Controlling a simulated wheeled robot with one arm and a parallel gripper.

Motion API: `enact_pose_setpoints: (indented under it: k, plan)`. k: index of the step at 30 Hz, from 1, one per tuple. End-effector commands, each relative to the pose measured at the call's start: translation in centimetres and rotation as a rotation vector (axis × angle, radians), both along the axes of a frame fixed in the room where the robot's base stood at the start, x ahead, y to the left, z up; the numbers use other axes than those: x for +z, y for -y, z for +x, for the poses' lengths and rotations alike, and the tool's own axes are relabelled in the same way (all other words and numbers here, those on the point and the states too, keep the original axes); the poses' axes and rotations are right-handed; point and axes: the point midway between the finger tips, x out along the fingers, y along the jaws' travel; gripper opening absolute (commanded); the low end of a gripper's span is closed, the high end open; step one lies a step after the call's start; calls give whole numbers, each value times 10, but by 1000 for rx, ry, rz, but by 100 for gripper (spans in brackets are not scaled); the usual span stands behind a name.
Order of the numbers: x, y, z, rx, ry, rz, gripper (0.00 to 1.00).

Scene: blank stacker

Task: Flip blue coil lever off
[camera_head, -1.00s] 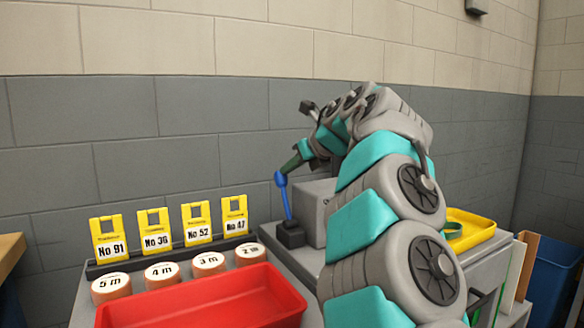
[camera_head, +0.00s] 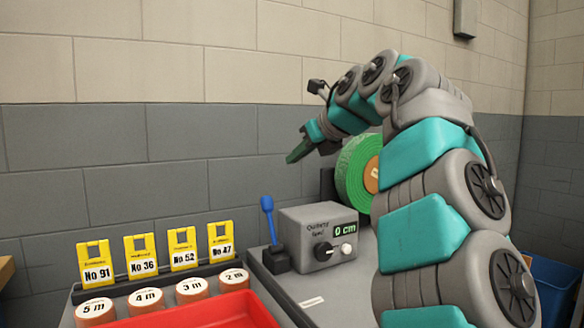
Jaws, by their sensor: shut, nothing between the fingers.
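The blue lever (camera_head: 267,217) stands nearly upright, tilted slightly left at the top, on a small black base (camera_head: 276,260) beside a grey control box (camera_head: 319,237). The box shows "0 cm" on its display and has a black knob and a white knob. My gripper (camera_head: 292,158) is shut and empty. It is in the air above and a little right of the lever's blue tip, clear of it in the picture. A green coil (camera_head: 357,172) stands behind my arm and is partly hidden by it.
Yellow numbered cards (camera_head: 140,256) stand in a dark rack at the left. Round length markers (camera_head: 147,300) sit in front of them, with a red tray (camera_head: 205,314) nearer. A blue bin (camera_head: 552,286) is at the right. A grey block wall is behind.

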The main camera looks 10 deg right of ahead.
Motion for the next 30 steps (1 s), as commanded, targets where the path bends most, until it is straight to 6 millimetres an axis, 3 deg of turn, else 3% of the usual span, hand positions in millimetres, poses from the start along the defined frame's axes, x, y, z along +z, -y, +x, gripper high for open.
enact_pose_setpoints:
  k: [4, 17, 20, 23, 26, 29, 30]
  plan:
    - [10, 2, -3, 0, 2, -1, 0]
    - [12, 3, -4, -1, 2, 3, 0]
    - [24, -2, -2, -6, 39, 39, 0]
    - [62, -9, 2, -29, 140, 152, 0]
    - [124, -8, 1, -76, 296, 347, 0]
    - [189, 11, -10, -147, 459, 597, 0]
    - [211, 26, -17, -183, 518, 703, 0]
